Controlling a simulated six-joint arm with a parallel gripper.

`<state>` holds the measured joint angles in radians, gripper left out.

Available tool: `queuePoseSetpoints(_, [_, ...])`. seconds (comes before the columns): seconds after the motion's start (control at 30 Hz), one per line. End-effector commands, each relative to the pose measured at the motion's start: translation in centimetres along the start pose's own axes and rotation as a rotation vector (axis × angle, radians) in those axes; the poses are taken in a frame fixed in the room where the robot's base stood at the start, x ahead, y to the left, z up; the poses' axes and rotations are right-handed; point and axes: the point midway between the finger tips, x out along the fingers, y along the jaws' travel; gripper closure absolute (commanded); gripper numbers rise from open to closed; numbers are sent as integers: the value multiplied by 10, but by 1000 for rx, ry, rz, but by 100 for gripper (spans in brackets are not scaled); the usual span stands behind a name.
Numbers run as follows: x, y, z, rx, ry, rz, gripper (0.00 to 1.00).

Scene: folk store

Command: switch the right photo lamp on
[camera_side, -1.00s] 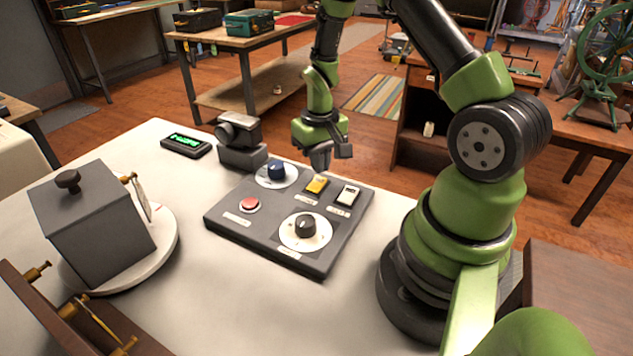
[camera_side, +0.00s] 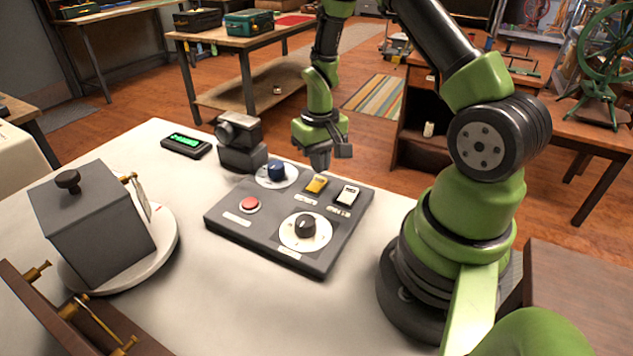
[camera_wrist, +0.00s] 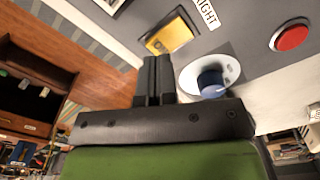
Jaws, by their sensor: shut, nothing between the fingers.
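A dark control panel (camera_side: 250,222) lies on the pale table. It carries a yellow rocker switch (camera_side: 316,184), which also shows in the wrist view (camera_wrist: 171,36), beside a label reading RIGHT (camera_wrist: 205,13). A white-topped rocker switch (camera_side: 347,195) sits to its right in the side view. My gripper (camera_side: 320,163) is shut and empty, pointing down just behind the yellow switch and apart from it. In the wrist view its fingertips (camera_wrist: 157,60) are close together just below the yellow switch. I cannot make out a photo lamp for certain.
The panel also has a blue knob (camera_side: 277,170), a red button (camera_side: 249,204) and a black knob (camera_side: 305,226). A camera-like device (camera_side: 240,148) and a green-lit display (camera_side: 186,145) stand behind it. A grey box (camera_side: 95,225) sits on a round white base (camera_side: 165,245) at left.

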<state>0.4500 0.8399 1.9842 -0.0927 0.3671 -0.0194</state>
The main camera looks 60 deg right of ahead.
Motion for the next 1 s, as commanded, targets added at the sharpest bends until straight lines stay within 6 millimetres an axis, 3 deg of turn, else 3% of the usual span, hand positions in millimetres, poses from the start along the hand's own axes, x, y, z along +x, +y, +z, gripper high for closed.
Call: queuePoseSetpoints(1.0, [8,0,0,0,0,0,100])
